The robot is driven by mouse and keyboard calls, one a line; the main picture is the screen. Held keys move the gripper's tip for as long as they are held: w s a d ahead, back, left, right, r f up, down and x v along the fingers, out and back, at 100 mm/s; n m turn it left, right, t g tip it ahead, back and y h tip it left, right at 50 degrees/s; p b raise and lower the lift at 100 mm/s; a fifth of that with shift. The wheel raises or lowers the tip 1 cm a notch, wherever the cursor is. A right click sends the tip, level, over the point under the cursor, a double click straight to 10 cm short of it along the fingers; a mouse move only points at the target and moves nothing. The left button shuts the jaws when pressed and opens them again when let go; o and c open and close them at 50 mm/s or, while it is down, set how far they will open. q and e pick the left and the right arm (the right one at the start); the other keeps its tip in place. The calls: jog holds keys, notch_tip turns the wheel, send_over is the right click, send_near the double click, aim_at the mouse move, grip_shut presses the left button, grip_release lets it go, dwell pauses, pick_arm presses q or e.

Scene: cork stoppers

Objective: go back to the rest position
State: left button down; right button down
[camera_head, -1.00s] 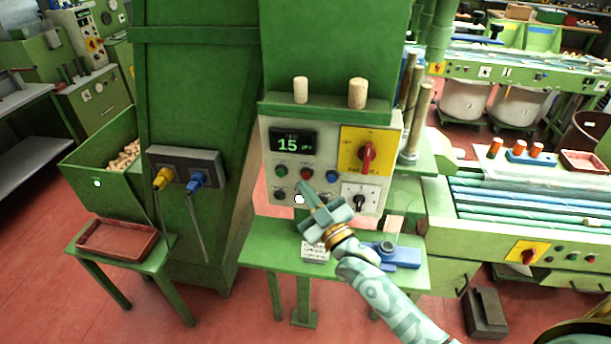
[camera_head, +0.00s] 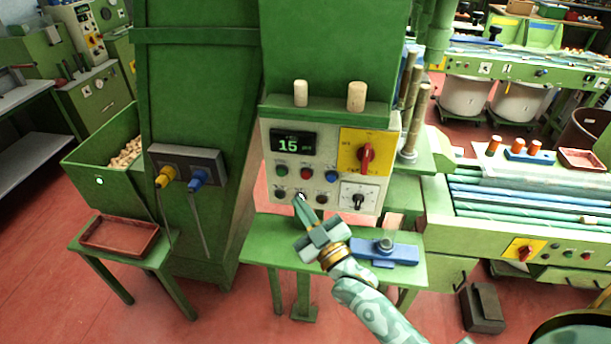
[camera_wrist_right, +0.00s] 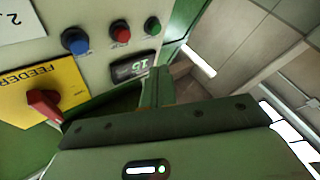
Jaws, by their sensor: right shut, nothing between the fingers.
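My right gripper (camera_head: 300,204) is shut and empty. In the head view its fingertips are in front of the lower row of buttons on the cream control panel (camera_head: 268,150); I cannot tell whether they touch it. In the right wrist view the gripper (camera_wrist_right: 158,85) shows in front of the panel, near the lit display (camera_wrist_right: 131,67). My left gripper is not in view.
A green table (camera_head: 262,252) below the panel holds a blue fixture (camera_head: 400,252). Two corks (camera_head: 300,93) stand on the ledge above. A red tray (camera_head: 120,236) lies on a stand at left. Red floor is open at lower left.

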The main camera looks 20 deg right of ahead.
dwell(0.5)
jog(key=s+d+f+m+g+h+b, duration=0.15)
jog(key=s+f+g, duration=0.25)
jog(key=f, duration=0.9)
jog(key=s+f+m+g+b, duration=0.1)
jog(key=s+f+g+b, duration=0.2)
jog(key=f, duration=0.9)
jog(key=s+d+f+m+g+h, duration=0.1)
jog(key=s+f+g, duration=0.35)
jog(key=f, duration=0.85)
jog(key=s+d+f+g+b, duration=0.1)
jog(key=s+f+g+b, duration=0.2)
jog(key=s+f, duration=0.5)
jog(key=s+d+f+g+b, duration=0.1)
jog(key=s+f+g+b, duration=0.2)
jog(key=s+f, duration=0.5)
jog(key=s+d+f+g+b, duration=0.1)
jog(key=s+f+g+b, duration=0.2)
jog(key=s+f, duration=0.5)
jog(key=s+h+b, duration=0.1)
jog(key=s, duration=0.8)
jog(key=shift+s, duration=0.3)
jog(key=shift+f, duration=0.1)
